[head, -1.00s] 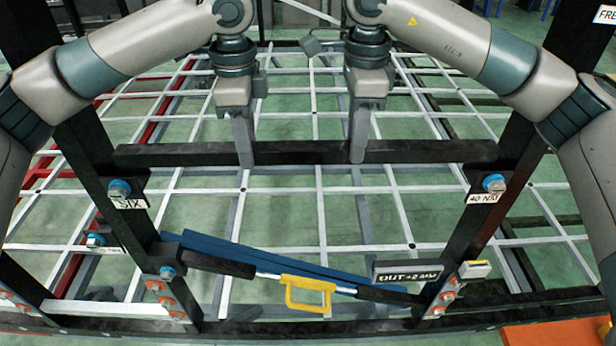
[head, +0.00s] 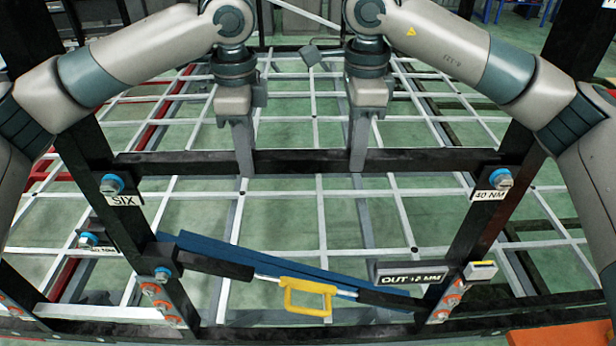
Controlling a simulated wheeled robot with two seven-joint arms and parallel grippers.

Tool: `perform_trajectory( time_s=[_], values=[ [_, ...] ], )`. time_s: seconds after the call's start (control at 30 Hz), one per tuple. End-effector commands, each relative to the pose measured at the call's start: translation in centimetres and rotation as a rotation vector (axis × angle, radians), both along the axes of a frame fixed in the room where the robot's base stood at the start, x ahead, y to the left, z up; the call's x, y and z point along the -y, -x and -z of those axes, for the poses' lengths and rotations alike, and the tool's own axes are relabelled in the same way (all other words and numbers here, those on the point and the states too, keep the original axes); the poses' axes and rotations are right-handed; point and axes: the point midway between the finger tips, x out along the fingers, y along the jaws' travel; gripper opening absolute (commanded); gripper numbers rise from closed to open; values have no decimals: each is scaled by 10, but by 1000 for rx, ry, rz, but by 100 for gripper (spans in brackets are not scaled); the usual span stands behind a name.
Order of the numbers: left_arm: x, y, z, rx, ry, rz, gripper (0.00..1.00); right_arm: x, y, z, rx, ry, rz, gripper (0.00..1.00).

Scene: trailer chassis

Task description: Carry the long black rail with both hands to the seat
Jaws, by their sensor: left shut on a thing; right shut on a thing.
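The long black rail (head: 300,162) lies level across the head view, between two black sloping uprights. My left gripper (head: 244,160) is shut on it left of its middle. My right gripper (head: 358,160) is shut on it right of its middle. The rail's ends come up to the inner edges of the left upright (head: 130,225) and right upright (head: 470,235); I cannot tell whether they touch. Below the ends are blue-collared bolts, one by a "SIX" label (head: 122,200), one by a "40 NM" label (head: 489,195). Which part is the seat is not clear.
Below the rail, a slanted black bar with a yellow handle (head: 306,293) runs between the uprights, before a blue beam (head: 230,250). A display marked "OUT" (head: 412,277) hangs at right, its number blurred. A white grid (head: 320,210) covers the green floor.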

Motion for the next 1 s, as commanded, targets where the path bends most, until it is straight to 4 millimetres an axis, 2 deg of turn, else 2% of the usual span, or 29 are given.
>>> perform_trajectory(
  time_s=[0.3, 0.33, 0.4, 0.77, 1.0],
  values=[
    [0, 0, 14, 2, 2, 0, 0, -1, 0, 14, 1, -2, -1, 0],
    [0, 0, 14, 1, 1, 0, 29, -1, 0, 14, 0, -1, -1, 29],
    [0, 0, 13, 1, 1, 0, 46, -1, 0, 13, 0, -1, -1, 46],
    [0, 0, 11, 0, 0, 0, 46, 0, 0, 13, 0, 0, 0, 46],
    [1, 0, -6, 2, 1, 0, 46, 0, 0, 13, 0, 0, 0, 46]
  ],
)
